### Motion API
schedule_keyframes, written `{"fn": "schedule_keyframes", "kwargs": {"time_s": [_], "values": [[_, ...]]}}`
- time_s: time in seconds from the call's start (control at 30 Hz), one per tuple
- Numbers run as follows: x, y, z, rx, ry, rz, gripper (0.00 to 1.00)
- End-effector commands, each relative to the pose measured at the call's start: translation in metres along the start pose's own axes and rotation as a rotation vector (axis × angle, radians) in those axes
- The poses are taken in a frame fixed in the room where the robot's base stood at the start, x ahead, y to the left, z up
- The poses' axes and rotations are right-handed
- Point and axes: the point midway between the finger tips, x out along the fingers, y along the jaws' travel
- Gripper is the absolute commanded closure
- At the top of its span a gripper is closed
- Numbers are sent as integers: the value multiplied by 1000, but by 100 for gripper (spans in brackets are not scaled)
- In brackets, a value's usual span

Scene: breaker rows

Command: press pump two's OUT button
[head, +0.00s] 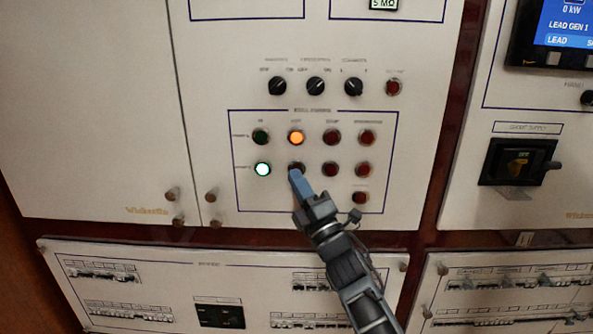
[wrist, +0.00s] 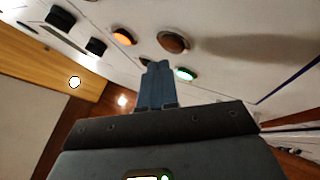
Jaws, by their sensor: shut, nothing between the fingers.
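Pump two's OUT button (head: 295,167) is a dark, unlit round button in the lower row, second from the left. My gripper (head: 296,174) is shut and empty, its blue-grey fingertips covering much of this button in the head view. In the wrist view the OUT button (wrist: 173,42) shows dark brownish just beyond the closed fingertips (wrist: 158,64). I cannot tell whether they touch. The lit green button (head: 262,169) is to its left in the same row; it also shows in the wrist view (wrist: 185,74). The lit orange button (head: 296,138) is directly above.
Several unlit red buttons (head: 331,169) lie right of the fingertips. A dark green button (head: 260,137) is at the upper left. Three black rotary knobs (head: 315,86) sit above. Small round protruding knobs (head: 211,195) stand at the panel's lower left. A breaker handle (head: 517,163) is far right.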

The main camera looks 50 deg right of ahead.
Motion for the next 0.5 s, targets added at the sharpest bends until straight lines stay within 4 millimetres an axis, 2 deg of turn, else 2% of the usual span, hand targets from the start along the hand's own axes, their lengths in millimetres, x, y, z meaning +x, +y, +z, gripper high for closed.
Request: {"fn": "schedule_keyframes", "kwargs": {"time_s": [0.5], "values": [[6, -4, 4, 0, 0, 0, 100]]}}
